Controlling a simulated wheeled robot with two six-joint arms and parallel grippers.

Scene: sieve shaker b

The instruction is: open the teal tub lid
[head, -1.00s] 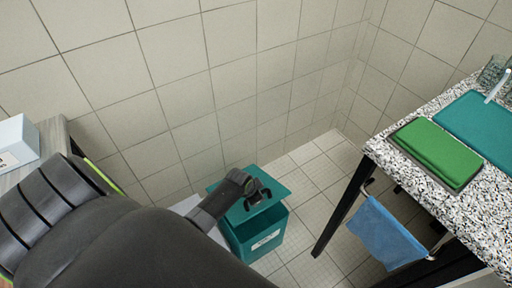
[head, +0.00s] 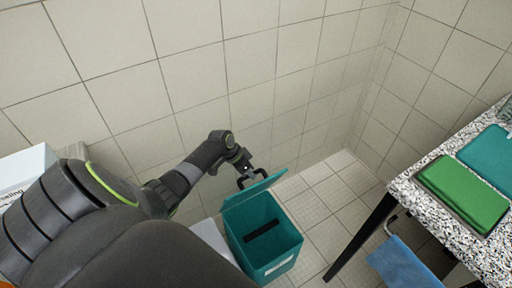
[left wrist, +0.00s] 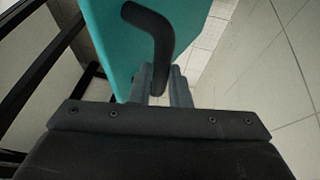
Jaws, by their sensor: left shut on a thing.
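The teal tub (head: 270,255) stands on the floor at the lower middle of the head view, with a pale label on its front. Its teal lid (head: 258,188) is tilted up and the tub's opening shows. My left gripper (head: 247,174) is shut on the black lid handle at the raised lid. In the left wrist view the bent black handle (left wrist: 155,35) runs down between my fingers (left wrist: 160,85), with the teal lid (left wrist: 110,40) behind it. My right gripper is out of view.
A dark bar-shaped patch (head: 261,231) shows inside the tub; I cannot tell what it is. A tiled wall (head: 290,70) stands behind.

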